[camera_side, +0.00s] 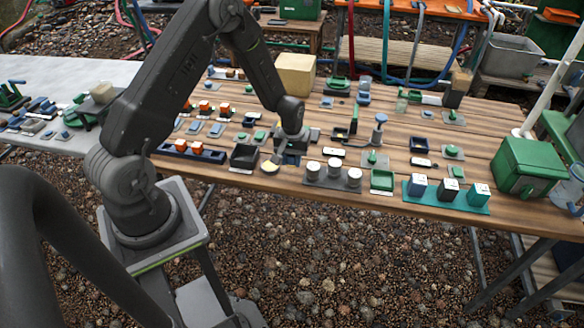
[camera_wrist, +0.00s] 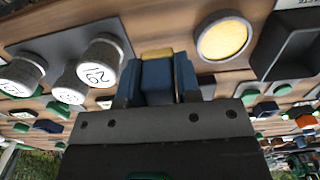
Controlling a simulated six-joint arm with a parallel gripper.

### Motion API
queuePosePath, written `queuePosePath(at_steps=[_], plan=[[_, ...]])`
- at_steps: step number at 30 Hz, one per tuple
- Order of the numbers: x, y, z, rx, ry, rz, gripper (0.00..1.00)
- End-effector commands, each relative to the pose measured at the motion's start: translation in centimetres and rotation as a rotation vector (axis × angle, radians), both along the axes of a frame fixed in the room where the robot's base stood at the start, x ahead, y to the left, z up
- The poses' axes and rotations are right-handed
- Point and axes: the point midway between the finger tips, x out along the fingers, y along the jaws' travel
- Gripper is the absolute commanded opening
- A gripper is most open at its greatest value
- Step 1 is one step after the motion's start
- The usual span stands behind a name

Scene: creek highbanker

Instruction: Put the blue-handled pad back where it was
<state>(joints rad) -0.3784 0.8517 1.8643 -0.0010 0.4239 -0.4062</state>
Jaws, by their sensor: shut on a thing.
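My gripper (camera_side: 290,153) is low over the front part of the wooden table in the side view. In the wrist view my gripper (camera_wrist: 156,84) is shut on the blue handle of the pad (camera_wrist: 157,82), between its two fingers. A yellow edge shows just beyond the blue handle there. In the side view only a small blue part of the pad (camera_side: 291,160) shows beneath the gripper. I cannot tell whether the pad touches the table.
A yellow disc (camera_side: 270,167) lies close to the left of my gripper, beside a black bin (camera_side: 244,157). White-lidded jars on a dark holder (camera_side: 333,183) stand close to the right. A green box (camera_side: 528,165) sits at the right. Many small parts crowd the table behind.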

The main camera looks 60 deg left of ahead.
Motion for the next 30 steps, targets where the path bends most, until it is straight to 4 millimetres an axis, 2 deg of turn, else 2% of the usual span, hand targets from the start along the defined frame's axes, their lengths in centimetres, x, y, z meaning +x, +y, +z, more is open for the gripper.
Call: queuePosePath(at_steps=[8, 21, 22, 29, 30], plan=[[0.0, 0.0, -3.6, -0.002, 0.001, 0.0, 0.12], [0.0, 0.0, -4.2, -0.001, 0.0, 0.0, 0.12], [0.0, 0.0, -4.2, -0.001, 0.0, 0.0, 0.34], [0.0, 0.0, -4.2, -0.001, -0.001, 0.0, 0.56], [0.0, 0.0, -4.2, -0.001, -0.001, 0.0, 0.56]])
